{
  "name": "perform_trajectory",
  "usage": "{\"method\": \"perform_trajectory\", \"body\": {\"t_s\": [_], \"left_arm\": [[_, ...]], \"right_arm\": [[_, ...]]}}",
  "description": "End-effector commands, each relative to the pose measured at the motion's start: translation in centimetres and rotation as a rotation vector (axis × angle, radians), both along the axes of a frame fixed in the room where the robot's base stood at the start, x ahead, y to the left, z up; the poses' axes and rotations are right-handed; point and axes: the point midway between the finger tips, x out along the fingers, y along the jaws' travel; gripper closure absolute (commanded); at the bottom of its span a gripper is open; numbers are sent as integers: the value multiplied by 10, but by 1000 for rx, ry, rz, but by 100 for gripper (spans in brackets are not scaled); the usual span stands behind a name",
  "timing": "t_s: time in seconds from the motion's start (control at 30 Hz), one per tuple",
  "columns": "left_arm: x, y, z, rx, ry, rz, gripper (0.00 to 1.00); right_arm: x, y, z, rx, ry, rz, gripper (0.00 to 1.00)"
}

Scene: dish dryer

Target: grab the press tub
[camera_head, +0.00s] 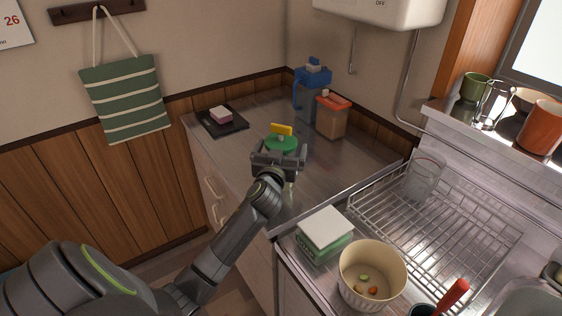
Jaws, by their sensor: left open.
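The press tub (281,141) has a green lid with a yellow handle on top and stands on the steel counter at the middle of the head view. Its lower body is mostly hidden behind my left gripper. My left gripper (279,155) is open and in front of the tub, on the near side. I cannot tell whether the fingers touch the tub or reach around it. My right gripper is not in view.
Behind the tub stand an orange-lidded container (332,118) and a blue jug (312,90). A black tray (234,126) with a sponge lies left. A green-and-white box (325,236), a bowl (372,258) and a wire dish rack (455,215) are nearer, right.

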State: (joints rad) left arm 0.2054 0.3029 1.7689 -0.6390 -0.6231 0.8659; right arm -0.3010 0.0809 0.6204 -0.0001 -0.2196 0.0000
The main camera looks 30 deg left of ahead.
Motion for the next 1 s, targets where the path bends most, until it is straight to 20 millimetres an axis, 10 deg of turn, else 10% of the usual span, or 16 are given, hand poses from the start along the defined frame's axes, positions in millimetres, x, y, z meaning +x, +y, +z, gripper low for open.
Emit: {"method": "perform_trajectory", "body": {"t_s": [0.2,0.77,1.0], "left_arm": [[0,0,0,0,0,0,1],[0,-1,2,2,-6,-2,75],[0,0,6,3,-6,-1,77]], "right_arm": [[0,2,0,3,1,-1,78],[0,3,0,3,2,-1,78],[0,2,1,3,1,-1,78]]}}
